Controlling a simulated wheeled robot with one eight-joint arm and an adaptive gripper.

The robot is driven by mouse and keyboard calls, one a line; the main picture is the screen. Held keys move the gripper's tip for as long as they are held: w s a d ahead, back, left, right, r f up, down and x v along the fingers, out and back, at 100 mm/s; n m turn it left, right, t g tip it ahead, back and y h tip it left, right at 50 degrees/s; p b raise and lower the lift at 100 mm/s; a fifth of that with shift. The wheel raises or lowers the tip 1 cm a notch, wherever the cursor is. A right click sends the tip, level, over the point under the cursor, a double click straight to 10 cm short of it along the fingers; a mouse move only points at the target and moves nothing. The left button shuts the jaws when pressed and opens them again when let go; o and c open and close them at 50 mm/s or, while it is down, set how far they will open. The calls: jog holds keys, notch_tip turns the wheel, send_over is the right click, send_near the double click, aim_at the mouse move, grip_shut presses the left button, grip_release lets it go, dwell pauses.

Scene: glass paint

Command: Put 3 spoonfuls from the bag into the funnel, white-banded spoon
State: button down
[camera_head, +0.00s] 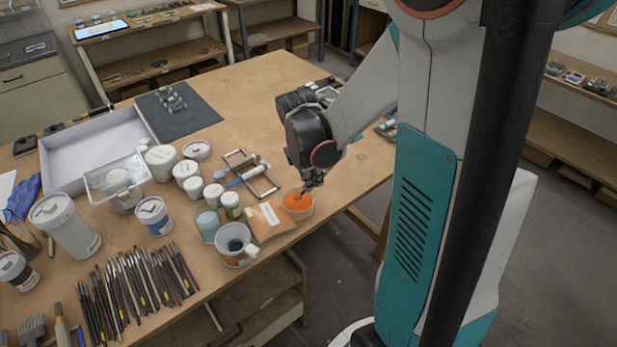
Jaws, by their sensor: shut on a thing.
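My gripper (312,178) is at the right edge of the table, just above a pale round container (298,213) of orange material. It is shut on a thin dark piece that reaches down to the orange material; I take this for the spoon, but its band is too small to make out. An orange bag (266,223) with a white label lies beside the container, to its left. A white vessel with a dark inside (233,233) stands at the table's front edge; it may be the funnel, but I cannot tell for certain.
A small metal rack (262,187) with a blue and white tool stands behind the bag. White jars (186,170) crowd the left side, with several brushes (135,285) in front. A grey tray (95,150) lies farther back. The table's back right is mostly clear.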

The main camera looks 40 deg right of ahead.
jog(key=shift+s+d+r+p, duration=0.2)
jog(key=shift+d+r+p, duration=0.15)
jog(key=shift+r, duration=0.25)
jog(key=shift+s+d+r+p, duration=0.2)
jog(key=shift+d+r+p, duration=0.15)
jog(key=shift+r, duration=0.25)
jog(key=shift+r+p, duration=1.6)
jog(key=shift+r, duration=0.65)
jog(key=shift+a, duration=0.1)
